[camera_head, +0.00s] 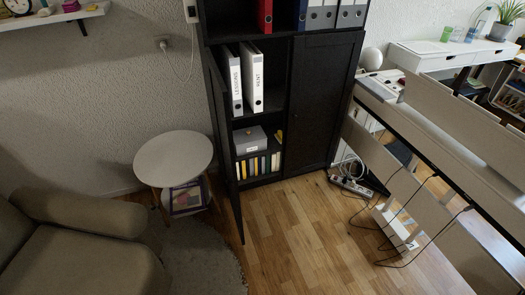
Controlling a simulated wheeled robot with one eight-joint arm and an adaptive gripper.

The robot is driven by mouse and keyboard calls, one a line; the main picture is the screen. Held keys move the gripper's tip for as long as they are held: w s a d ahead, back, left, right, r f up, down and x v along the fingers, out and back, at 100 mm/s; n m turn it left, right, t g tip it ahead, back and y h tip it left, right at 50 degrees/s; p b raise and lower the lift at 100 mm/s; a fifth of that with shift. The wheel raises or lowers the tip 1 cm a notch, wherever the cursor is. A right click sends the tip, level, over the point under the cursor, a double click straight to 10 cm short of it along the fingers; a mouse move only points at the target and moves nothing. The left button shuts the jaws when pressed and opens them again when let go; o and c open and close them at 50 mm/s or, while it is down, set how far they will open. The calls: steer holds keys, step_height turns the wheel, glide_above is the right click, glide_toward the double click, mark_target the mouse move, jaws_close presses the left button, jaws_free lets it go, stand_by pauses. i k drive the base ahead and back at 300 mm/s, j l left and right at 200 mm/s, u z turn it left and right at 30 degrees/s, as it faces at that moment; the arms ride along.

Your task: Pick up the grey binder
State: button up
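Several light grey binders (321,17) stand upright side by side on the open upper shelf of the black cabinet (319,102), cut off by the top edge of the view. I cannot tell them apart as single binders with certainty. A dark blue binder (302,15) stands just left of them, and a red binder (265,17) stands farther left on the same shelf. Two white binders (253,80) with labelled spines stand on a lower shelf behind the cabinet's open left door. My gripper is not in view.
The left cabinet door (226,150) stands open into the room. A round white side table (173,158) and a sofa (80,245) are at left. Wooden floor (300,235) before the cabinet is clear.

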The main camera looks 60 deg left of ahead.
mark_target(230, 61)
steer(key=k+j+u, duration=0.1)
steer(key=k+j, duration=0.15)
steer(key=k, duration=0.2)
steer(key=k+j, duration=0.3)
steer(key=k+u, duration=0.15)
steer(key=u, duration=1.6)
steer(key=l+u, duration=0.2)
steer(key=i+l+u, duration=0.1)
steer(key=l, duration=0.25)
steer(key=i+l+u, duration=0.1)
steer(key=i+l, duration=0.15)
steer(key=l, duration=0.15)
steer(key=i+l+u, duration=0.1)
steer(key=l, duration=0.25)
steer(key=i+l+u, duration=0.1)
steer(key=i+l, duration=0.15)
steer(key=l, duration=0.2)
steer(key=i+l+u, duration=0.1)
steer(key=l, duration=0.3)
